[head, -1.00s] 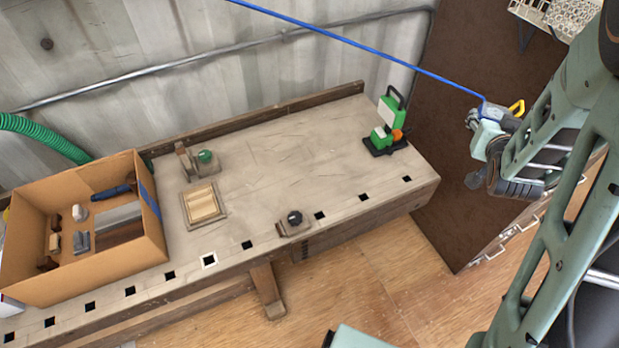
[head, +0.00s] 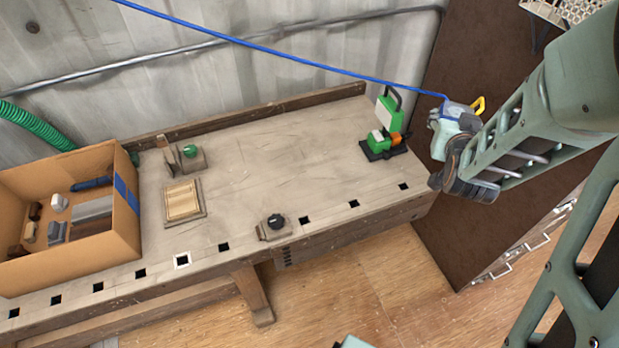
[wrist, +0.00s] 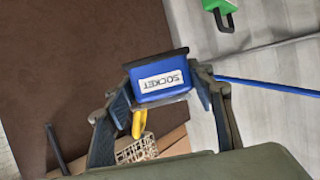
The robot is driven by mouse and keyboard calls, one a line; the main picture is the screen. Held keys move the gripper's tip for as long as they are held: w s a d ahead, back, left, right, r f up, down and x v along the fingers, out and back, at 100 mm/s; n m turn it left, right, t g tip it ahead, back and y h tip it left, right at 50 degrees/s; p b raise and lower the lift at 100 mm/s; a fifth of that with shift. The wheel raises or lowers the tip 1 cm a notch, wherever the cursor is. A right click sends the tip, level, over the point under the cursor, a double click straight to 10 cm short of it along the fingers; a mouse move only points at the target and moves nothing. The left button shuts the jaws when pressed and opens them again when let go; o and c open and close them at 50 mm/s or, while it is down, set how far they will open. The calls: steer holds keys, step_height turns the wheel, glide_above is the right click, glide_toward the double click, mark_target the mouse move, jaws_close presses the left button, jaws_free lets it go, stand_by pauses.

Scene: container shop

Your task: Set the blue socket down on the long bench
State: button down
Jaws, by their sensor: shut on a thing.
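The blue socket (wrist: 157,71) fills the middle of the wrist view, with a white "SOCKET" label facing the camera. My gripper (wrist: 161,91) is shut on it, one finger at each side. In the head view my gripper (head: 450,112) is beyond the right end of the long bench, in front of the dark brown panel. There the socket (head: 457,107) is small and partly hidden. A blue cable (head: 290,68) runs from it to the upper left. The long bench (head: 290,150) has a clear stretch of top in its middle.
A green device (head: 383,135) on a black base stands at the bench's right end, close to my gripper. A cardboard box (head: 75,262) with tools is at the left. A wooden frame (head: 184,202), a green-knobbed block (head: 188,155) and a black-knobbed block (head: 274,226) are on the top.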

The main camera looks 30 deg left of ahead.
steer(key=s+a+f+n+y+b, duration=0.1)
steer(key=s+a+f+y+b, duration=0.1)
steer(key=s+a+f+b, duration=0.35)
steer(key=s+a+f+n+g+y+b, duration=0.1)
steer(key=s+a+f+n+b, duration=0.15)
steer(key=s+a, duration=0.6)
steer(key=s+a+f+y+b, duration=0.2)
steer(key=s+a+f+b, duration=0.25)
steer(key=a, duration=0.55)
steer(key=b, duration=1.1)
glide_above(349, 185)
steer(key=f, duration=0.9)
steer(key=shift+s+a, duration=0.15)
steer(key=shift+s, duration=0.05)
steer(key=shift+w+f, duration=0.25)
steer(key=shift+f, duration=0.05)
steer(key=shift+w+f+b, duration=0.15)
steer(key=shift+f+b, duration=1.05)
steer(key=shift+f, duration=0.4)
steer(key=shift+f, duration=0.2)
steer(key=c, duration=0.9)
jaws_free()
steer(key=shift+d+f+n, duration=0.15)
steer(key=shift+d+n, duration=0.05)
steer(key=shift+n, duration=0.05)
